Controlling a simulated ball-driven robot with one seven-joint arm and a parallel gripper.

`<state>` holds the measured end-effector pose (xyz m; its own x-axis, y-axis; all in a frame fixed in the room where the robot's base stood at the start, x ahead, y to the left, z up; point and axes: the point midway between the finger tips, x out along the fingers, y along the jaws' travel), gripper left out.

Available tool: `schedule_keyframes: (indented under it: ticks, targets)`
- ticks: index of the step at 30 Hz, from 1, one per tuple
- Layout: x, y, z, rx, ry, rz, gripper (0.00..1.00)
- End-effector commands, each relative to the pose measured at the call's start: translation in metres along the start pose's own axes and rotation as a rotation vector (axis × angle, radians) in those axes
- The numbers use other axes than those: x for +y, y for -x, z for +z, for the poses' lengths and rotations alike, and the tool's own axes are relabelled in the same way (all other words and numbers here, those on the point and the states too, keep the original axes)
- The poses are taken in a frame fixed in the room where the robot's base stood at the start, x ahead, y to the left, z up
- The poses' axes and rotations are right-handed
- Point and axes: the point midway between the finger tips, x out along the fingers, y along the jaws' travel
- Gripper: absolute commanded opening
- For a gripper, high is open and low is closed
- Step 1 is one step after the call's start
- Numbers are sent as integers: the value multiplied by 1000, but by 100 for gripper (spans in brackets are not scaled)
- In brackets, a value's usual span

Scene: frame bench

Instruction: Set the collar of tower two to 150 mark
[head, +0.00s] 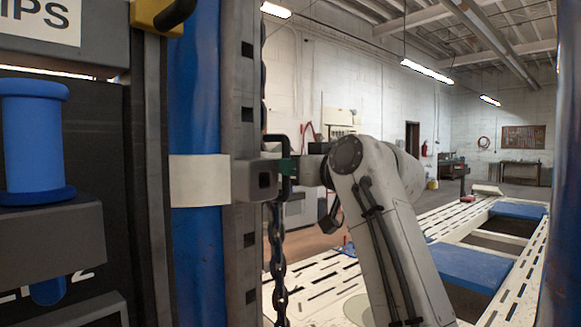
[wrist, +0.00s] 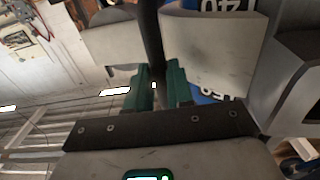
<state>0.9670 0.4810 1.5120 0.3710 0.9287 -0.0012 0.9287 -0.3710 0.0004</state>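The blue tower post (head: 195,80) stands upright in the head view, with a pale collar (head: 199,180) around it. A grey block (head: 255,180) beside the collar carries a dark handle (head: 277,138). My gripper (head: 286,168) is at this handle, its green fingers partly hidden. In the wrist view, the green fingers (wrist: 159,88) stand close on both sides of the dark handle bar (wrist: 152,35) and appear shut on it. The collar (wrist: 205,50) is at upper right there. White digits ending in 40 show past one edge, and partly hidden digits, seemingly 150, past the other.
A chain (head: 278,260) hangs just right of the post, near my arm. At left stands a dark panel with a blue spool-shaped part (head: 35,135) on a grey ledge. A pale slotted frame bench (head: 470,225) with blue panels extends at right. Another blue post (head: 562,200) edges the right side.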

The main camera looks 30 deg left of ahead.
Motion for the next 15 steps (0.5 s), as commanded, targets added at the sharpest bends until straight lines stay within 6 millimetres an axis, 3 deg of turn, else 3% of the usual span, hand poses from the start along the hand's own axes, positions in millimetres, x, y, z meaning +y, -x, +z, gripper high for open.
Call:
schedule_keyframes:
  ticks: [7, 15]
  targets:
    - [0, 0, 1, 0, 0, 0, 44]
    - [0, 2, 1, 1, 0, 0, 44]
